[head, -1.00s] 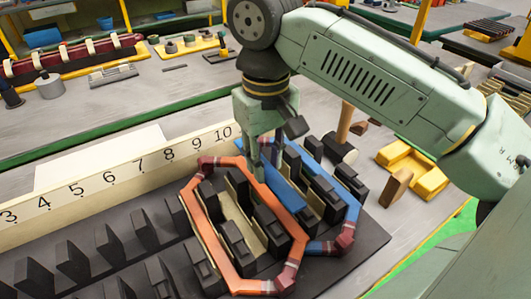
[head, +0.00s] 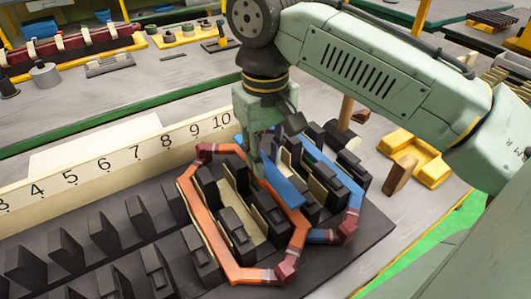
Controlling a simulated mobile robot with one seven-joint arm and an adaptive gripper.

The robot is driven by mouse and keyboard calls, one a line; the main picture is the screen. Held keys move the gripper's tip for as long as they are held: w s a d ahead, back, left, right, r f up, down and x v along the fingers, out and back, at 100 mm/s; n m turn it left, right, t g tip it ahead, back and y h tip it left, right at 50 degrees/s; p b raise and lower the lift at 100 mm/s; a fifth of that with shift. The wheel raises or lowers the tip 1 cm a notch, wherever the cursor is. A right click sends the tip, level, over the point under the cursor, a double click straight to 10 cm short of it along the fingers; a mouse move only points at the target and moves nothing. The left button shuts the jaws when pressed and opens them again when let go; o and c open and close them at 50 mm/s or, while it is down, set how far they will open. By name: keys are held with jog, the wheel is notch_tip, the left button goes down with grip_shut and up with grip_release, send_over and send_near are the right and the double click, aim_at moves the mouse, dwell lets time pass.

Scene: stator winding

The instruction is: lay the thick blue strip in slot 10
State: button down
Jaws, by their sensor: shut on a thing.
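The thick blue strip (head: 284,188) is in my gripper (head: 262,158), which is shut on its far end. The strip slants toward the near right, above or beside the right side of the orange coil (head: 206,240), which it partly covers. Whether it touches the slot or the coil cannot be told. The black toothed stator block (head: 130,225) runs across the front. The number 10 (head: 222,121) is on the cream ruler, just left of my gripper. The slot under the strip is largely hidden.
A second, blue coil (head: 335,170) sits right of the orange one, around black teeth. Cream liners (head: 238,205) stand in some slots. A mallet (head: 346,140), a brown wooden block (head: 400,172) and a yellow tray (head: 430,170) lie to the right.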

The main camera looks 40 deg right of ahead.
aim_at(266, 165)
jog(key=shift+f, duration=0.45)
jog(key=shift+f+b, duration=0.65)
jog(key=shift+f, duration=0.1)
jog(key=shift+f, duration=0.55)
dwell(0.7)
jog(key=c, duration=1.2)
grip_release()
jog(key=shift+c, duration=0.2)
jog(key=shift+r, duration=0.1)
jog(key=shift+r+p, duration=0.4)
jog(key=shift+r+p, duration=0.3)
jog(key=shift+p, duration=0.1)
